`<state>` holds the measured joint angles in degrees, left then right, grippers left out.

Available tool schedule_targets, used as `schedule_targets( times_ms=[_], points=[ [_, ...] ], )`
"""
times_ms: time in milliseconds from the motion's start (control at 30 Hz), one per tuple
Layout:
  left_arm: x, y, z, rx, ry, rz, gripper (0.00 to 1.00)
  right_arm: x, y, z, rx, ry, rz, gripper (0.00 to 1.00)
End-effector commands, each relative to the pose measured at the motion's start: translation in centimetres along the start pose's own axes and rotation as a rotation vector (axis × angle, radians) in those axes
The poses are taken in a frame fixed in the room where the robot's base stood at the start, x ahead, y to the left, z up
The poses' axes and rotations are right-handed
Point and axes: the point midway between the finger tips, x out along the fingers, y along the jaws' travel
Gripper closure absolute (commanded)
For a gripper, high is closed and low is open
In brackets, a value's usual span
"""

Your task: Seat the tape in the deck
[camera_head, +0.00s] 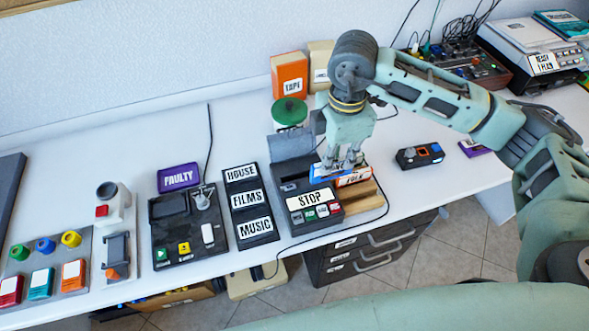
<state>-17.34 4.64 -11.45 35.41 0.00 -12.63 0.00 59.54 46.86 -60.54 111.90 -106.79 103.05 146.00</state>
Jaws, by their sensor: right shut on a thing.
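My right gripper (342,166) comes down from above, shut on a blue tape (325,173) just right of the deck. Its fingers hide part of the tape. An orange tape with a white FOLK label (354,178) lies close beside it, over a wooden rack (366,197). The dark deck (296,221) has a STOP label and several coloured buttons on its front. Its grey lid (291,146) stands raised at the back. I cannot tell whether the blue tape touches the deck or the rack. My left gripper is not in view.
A second deck (168,228) with a purple FAULTY sign and a column of labels, HOUSE, FILMS and MUSIC (246,199), stand to the left. An orange TAPE box (289,76) and a green round item (289,112) are behind. A small black device (419,156) lies right.

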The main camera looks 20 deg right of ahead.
Motion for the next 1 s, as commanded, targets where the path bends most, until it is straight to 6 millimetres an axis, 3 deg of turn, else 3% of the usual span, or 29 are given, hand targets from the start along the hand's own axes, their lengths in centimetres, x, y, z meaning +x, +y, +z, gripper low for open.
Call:
schedule_targets(
  times_ms=[200,400,533,800,1000],
  points=[
    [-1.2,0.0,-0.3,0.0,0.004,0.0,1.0,2.8,3.9,-3.3,-0.002,0.001,-0.002,1.0],
    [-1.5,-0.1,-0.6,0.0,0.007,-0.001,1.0,4.5,6.0,-5.0,-0.002,0.001,0.0,1.0],
    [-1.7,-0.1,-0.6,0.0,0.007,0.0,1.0,5.2,6.3,-5.2,-0.003,-0.001,-0.001,1.0],
    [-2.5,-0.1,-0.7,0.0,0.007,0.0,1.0,8.6,6.3,-5.1,-0.002,-0.001,-0.001,1.0],
    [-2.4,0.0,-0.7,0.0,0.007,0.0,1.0,8.9,6.3,-5.2,-0.003,0.0,0.001,1.0]
  ],
)
